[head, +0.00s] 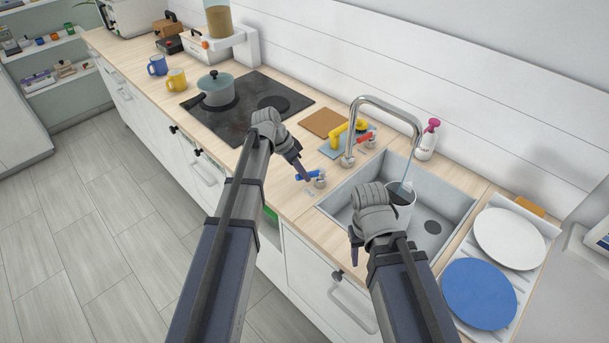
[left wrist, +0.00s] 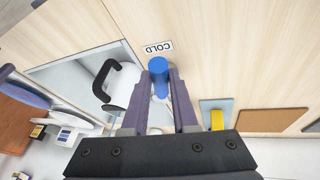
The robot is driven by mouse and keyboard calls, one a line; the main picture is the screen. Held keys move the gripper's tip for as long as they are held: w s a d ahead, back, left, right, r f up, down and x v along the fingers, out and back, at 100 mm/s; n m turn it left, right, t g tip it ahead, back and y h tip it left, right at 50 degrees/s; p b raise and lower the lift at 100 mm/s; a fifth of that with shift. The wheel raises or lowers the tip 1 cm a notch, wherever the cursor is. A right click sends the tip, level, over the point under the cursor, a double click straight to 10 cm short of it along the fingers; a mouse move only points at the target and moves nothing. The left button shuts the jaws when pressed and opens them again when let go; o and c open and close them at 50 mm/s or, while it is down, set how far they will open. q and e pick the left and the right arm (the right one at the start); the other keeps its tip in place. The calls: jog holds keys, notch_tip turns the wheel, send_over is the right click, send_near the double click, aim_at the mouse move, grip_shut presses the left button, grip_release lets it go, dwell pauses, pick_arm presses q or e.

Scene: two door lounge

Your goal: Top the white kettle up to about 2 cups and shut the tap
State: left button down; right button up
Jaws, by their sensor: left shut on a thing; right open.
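The white kettle (head: 405,213) stands in the sink (head: 455,200), partly hidden behind my right wrist. The tap (head: 384,101) arches over it, and a thin stream of water (head: 408,172) falls into its dark open top. The water level cannot be read. The blue tap handle (head: 308,175) is beside the sink by the COLD label (left wrist: 158,48). My left gripper (head: 303,174) is shut on this blue handle (left wrist: 158,68). The kettle's black handle shows in the left wrist view (left wrist: 103,78). My right gripper (head: 355,250) is open and empty at the sink's front edge.
A red handle (head: 365,137) and a yellow object (head: 344,132) are behind the tap's base. A soap bottle (head: 428,140) stands behind the sink. A rack with a white plate (head: 510,238) and a blue plate (head: 479,293) is at right. A pot (head: 216,92) sits on the hob.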

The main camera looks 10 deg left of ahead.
pick_arm(q)
jog(key=shift+w+a+m, duration=0.1)
jog(key=shift+w+m, duration=0.05)
jog(key=shift+m, duration=0.15)
jog(key=c, duration=0.7)
grip_release()
jog(key=shift+r, duration=0.1)
pick_arm(e)
jog(key=shift+r, duration=0.1)
pick_arm(q)
jog(key=p+v, duration=0.7)
jog(key=shift+a+r, duration=0.2)
jog(key=shift+r, duration=0.1)
pick_arm(e)
notch_tip(320, 180, up, 7)
